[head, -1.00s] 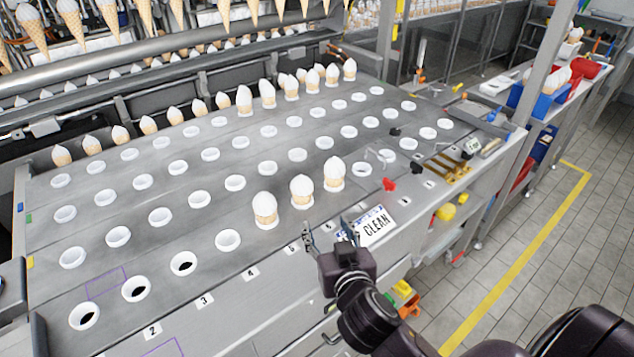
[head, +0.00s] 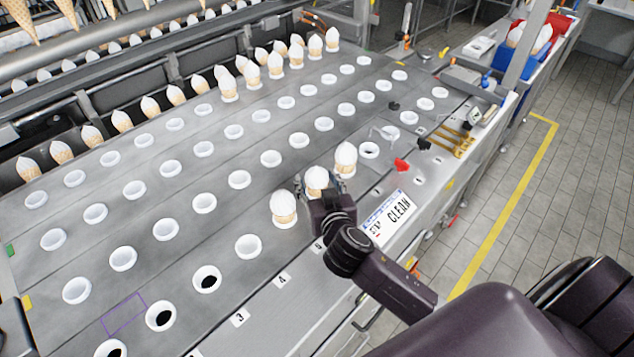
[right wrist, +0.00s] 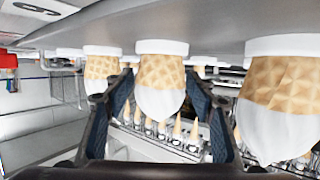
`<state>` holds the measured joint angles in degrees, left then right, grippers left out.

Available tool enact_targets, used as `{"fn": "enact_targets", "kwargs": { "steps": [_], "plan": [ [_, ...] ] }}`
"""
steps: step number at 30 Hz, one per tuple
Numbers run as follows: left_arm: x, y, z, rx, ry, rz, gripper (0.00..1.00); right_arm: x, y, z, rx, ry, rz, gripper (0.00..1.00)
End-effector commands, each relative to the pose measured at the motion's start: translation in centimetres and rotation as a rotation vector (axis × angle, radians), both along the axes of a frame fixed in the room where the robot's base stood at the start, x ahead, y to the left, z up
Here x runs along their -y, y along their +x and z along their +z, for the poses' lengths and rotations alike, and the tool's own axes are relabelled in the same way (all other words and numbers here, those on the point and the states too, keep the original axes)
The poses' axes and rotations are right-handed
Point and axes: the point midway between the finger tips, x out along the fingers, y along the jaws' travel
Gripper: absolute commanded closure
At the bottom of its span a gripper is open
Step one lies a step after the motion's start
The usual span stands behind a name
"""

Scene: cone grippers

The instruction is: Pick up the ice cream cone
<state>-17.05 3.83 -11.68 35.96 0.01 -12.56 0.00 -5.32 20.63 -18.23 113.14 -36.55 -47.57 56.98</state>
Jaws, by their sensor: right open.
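In the right wrist view, which looks upside down, my gripper (right wrist: 160,90) is open. Its fingers are on either side of the middle cone (right wrist: 160,85), with gaps visible. The neighbouring cones (right wrist: 280,95) (right wrist: 100,70) are outside the fingers. My left gripper is not in view.
The metal table (head: 215,240) has rows of mostly empty white holders (head: 248,246). More cones (head: 275,65) stand at the back. A CLEAN sign (head: 388,213) and a red piece (head: 401,164) lie near the front edge. Tiled floor is clear at the right.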

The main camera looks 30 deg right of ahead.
Motion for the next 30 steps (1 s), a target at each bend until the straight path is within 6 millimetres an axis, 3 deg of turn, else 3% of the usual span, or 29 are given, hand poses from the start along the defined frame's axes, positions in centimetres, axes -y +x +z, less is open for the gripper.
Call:
{"fn": "enact_targets", "kwargs": {
  "steps": [3, 7, 13, 23, 30],
  "plan": [
    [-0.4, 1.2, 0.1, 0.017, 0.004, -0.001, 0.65, 0.0, 0.1, 0.0, 0.000, 0.000, 0.000, 0.49],
    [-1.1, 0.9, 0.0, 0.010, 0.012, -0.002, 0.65, 0.0, 0.1, -0.1, 0.000, 0.000, 0.000, 0.49],
    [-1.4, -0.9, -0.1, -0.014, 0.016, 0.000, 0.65, 0.0, 0.1, 0.0, 0.000, 0.000, 0.000, 0.71],
    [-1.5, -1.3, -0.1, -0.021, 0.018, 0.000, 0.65, 0.0, 0.1, 0.2, 0.002, 0.000, 0.001, 0.71],
    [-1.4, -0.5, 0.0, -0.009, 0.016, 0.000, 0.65, 0.0, 0.2, 2.7, 0.008, 0.002, 0.001, 0.71]
  ]
}}
